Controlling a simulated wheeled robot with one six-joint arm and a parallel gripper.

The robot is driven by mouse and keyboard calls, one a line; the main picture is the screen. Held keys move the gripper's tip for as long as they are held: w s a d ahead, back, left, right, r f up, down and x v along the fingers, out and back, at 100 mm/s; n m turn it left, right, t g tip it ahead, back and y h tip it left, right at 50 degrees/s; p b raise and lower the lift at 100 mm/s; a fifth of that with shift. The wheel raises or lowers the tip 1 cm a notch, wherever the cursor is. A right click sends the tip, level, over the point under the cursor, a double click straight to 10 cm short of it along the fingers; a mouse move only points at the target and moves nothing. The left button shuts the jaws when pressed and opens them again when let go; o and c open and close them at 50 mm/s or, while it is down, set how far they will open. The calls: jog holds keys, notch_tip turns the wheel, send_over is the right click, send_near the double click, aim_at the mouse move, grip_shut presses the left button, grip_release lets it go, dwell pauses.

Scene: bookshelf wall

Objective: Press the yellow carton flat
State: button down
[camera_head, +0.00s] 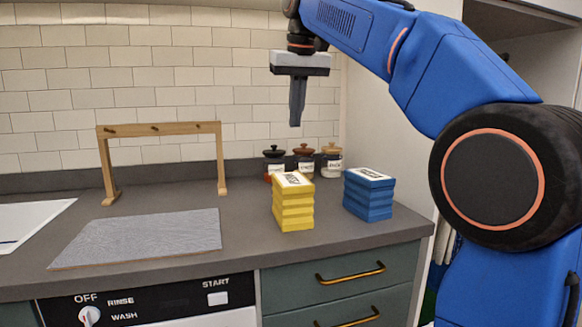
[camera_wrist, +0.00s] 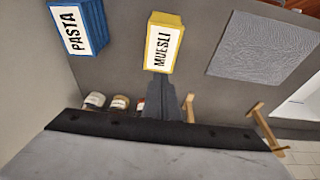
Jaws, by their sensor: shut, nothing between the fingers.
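The yellow carton (camera_head: 293,207) stands upright on the grey counter, with pleated sides and a white label on top. In the wrist view its top reads MUESLI, and the carton (camera_wrist: 163,42) lies just beyond my fingertips. My gripper (camera_head: 296,122) is shut and empty. It points straight down, high above the counter and roughly over the yellow carton, with a clear gap between. In the wrist view the closed fingers (camera_wrist: 161,80) show at the centre, their tips close to the carton's near edge in the picture.
A blue carton (camera_head: 368,198) labelled PASTA stands just right of the yellow one. Several lidded jars (camera_head: 304,163) stand behind against the wall. A wooden rack (camera_head: 160,130) and a grey mat (camera_head: 140,238) are to the left. The counter's front edge lies close before the cartons.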

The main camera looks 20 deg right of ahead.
send_over(291, 178)
jog(key=s, duration=0.1)
notch_tip(291, 178, down, 12)
jog(key=shift+r, duration=0.1)
jog(key=shift+f, duration=0.9)
notch_tip(291, 178, down, 8)
jog(key=shift+f, duration=0.15)
dwell(0.3)
